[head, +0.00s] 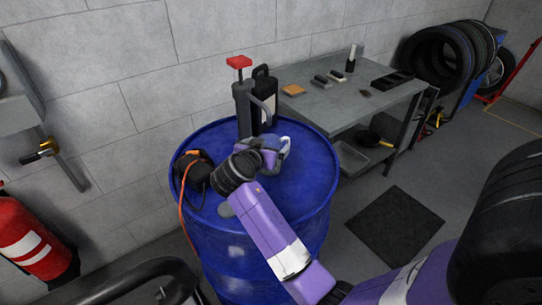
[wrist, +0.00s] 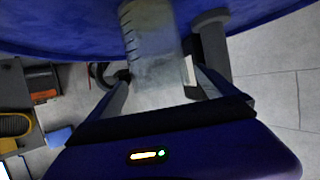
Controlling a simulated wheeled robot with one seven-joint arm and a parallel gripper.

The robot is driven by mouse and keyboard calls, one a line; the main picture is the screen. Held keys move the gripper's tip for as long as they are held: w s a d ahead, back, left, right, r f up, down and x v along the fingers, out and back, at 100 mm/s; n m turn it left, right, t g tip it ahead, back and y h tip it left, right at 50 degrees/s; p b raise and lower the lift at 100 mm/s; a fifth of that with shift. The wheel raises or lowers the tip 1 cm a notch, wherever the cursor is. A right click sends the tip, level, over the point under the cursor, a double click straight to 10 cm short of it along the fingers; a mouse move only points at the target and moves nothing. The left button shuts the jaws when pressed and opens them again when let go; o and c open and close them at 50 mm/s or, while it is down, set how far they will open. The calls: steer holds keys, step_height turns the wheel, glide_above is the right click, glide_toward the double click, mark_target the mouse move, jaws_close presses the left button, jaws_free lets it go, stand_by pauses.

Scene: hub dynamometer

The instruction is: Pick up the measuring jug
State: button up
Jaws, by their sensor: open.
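The measuring jug (wrist: 150,42) is a clear, greyish vessel with graduation marks, seen in the wrist view at top centre. It lies between the two fingers of my gripper (wrist: 158,75), which is spread open. I cannot tell whether either finger touches the jug. In the head view my purple gripper (head: 268,152) is low over the top of the blue drum (head: 313,160), near its middle. The jug there is largely hidden by the gripper and hard to make out.
A grey pump with a red handle (head: 239,62) and a black jerrycan (head: 264,90) stand just behind the gripper. A dark tool with an orange cord (head: 186,200) is on the drum's left. A grey workbench (head: 345,100) is behind right.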

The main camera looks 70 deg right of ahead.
steer(key=shift+x, duration=1.35)
steer(key=c, duration=2.1)
steer(key=shift+r, duration=0.25)
